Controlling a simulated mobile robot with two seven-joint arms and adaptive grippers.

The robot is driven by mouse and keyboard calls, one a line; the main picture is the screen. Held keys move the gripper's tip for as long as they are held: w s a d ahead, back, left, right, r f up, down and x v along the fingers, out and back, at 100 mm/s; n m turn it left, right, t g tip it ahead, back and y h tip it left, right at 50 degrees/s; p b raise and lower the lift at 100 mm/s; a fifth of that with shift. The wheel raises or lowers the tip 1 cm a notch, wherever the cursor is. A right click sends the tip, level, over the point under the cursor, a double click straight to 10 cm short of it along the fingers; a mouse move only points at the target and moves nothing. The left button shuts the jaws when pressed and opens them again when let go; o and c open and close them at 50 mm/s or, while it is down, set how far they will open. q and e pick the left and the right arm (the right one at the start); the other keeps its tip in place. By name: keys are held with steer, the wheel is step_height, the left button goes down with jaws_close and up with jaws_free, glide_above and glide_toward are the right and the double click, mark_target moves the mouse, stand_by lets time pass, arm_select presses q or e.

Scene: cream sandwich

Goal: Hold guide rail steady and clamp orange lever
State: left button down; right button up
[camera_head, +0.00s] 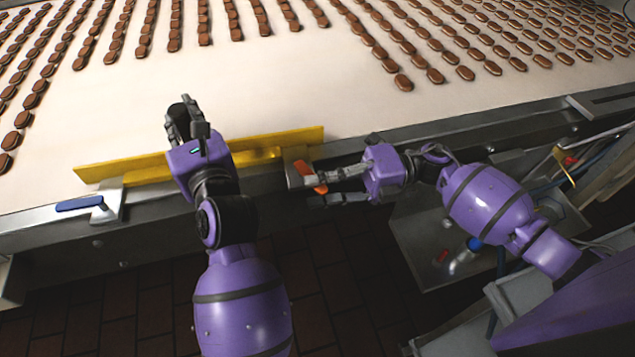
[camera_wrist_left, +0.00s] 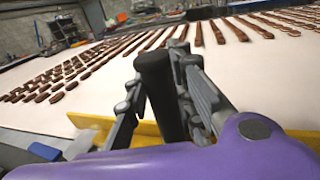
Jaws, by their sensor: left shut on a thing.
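The yellow guide rail (camera_head: 130,168) lies along the near edge of the conveyor; part of it also shows in the left wrist view (camera_wrist_left: 147,133). My left gripper (camera_head: 183,115) is over the rail, with its fingers shut on a black upright post (camera_wrist_left: 158,95). Where the post joins the rail is hidden. The orange lever (camera_head: 304,171) sits on a metal clamp (camera_head: 292,158) at the rail's right end. My right gripper (camera_head: 318,188) is at the lever from the right, fingers apart. One finger overlaps the lever; whether it touches cannot be told.
A blue lever (camera_head: 78,203) sits on another metal clamp (camera_head: 108,200) at the rail's left end. Rows of brown biscuits (camera_head: 400,60) cover the far part of the pale belt (camera_head: 240,90). The belt beside the rail is bare.

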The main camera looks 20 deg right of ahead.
steer(key=d, duration=1.1)
steer(key=shift+s+d, duration=0.35)
